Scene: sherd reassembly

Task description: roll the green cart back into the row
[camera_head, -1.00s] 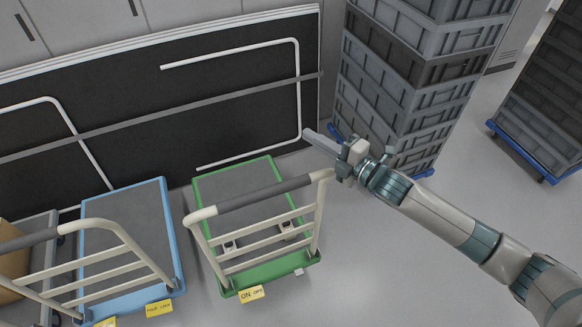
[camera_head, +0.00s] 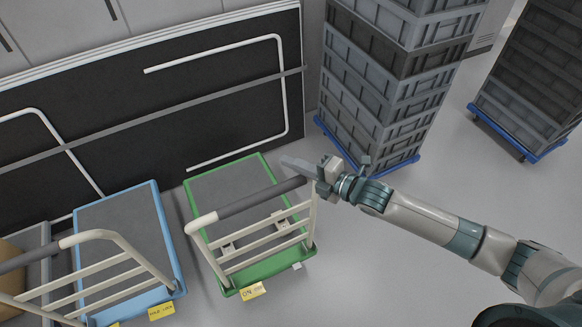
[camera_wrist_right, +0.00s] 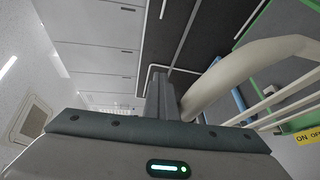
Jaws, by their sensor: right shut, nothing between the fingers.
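The green cart (camera_head: 270,267) stands on the floor in the middle of the head view, with a grey deck, cream handle frame and dark grip (camera_head: 262,198). A yellow label (camera_head: 253,291) is on its near edge. My right gripper (camera_head: 290,164) is shut and empty, at the right end of the handle; its fingers point left and appear above the grip. I cannot tell whether they touch the handle. In the right wrist view, the shut fingers (camera_wrist_right: 160,95) are beside the curved cream handle (camera_wrist_right: 250,65). My left gripper is out of view.
A blue cart (camera_head: 168,235) stands left of the green one, with a narrow gap. Another cart with a brown box (camera_head: 10,252) is at the far left. A black panel (camera_head: 215,105) with white tubes stands behind. Crate stacks (camera_head: 385,90) stand right. The floor at lower right is clear.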

